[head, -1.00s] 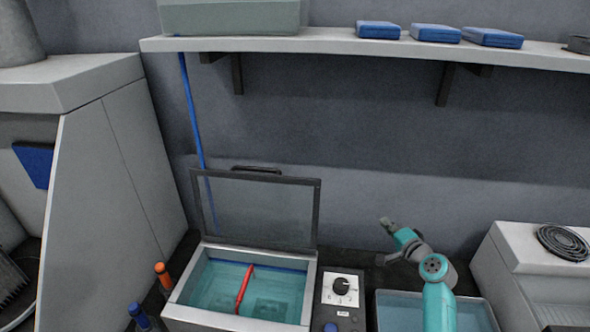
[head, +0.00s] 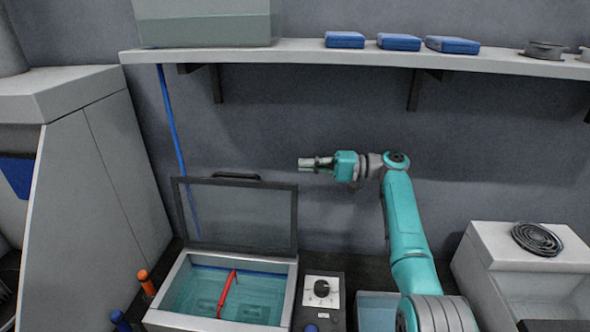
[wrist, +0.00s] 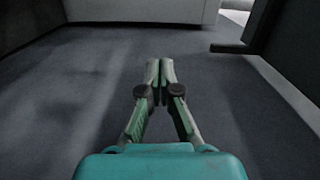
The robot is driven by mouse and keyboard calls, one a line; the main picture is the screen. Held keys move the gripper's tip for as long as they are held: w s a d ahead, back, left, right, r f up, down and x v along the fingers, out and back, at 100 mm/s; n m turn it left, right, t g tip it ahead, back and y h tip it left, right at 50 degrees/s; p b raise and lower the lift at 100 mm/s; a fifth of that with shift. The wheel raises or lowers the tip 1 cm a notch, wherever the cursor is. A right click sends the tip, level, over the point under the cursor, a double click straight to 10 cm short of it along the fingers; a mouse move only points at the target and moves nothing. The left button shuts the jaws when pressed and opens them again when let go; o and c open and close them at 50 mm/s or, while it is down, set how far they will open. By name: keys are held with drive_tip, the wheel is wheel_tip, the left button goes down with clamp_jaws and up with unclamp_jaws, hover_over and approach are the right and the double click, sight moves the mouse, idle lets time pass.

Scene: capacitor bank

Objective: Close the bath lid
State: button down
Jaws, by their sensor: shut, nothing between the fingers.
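The bath (head: 165,318) is a grey-rimmed basin of teal water at the lower left in the head view. Its lid (head: 238,214), a dark-framed clear panel with a black handle (head: 236,176) on its top edge, stands open and upright at the back. A red stick-like thing (head: 228,293) lies in the bath. My gripper (head: 302,163) is to the right of the lid and slightly above the handle, apart from it, pointing left. In the wrist view, my gripper (wrist: 159,63) is shut and empty; the lid cannot be made out there.
A control box with a dial (head: 322,290) stands right of the bath, with a second water-filled basin beyond it. A shelf (head: 300,58) with blue boxes (head: 399,42) runs above. A blue tube (head: 172,130) hangs behind the lid. Orange (head: 146,283) and blue-handled tools stand left of the bath.

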drive_tip(key=s+a, duration=0.4)
drive_tip(key=a, duration=0.5)
drive_tip(key=shift+a+f, duration=0.25)
drive_tip(key=shift+a, duration=0.1)
idle(0.3)
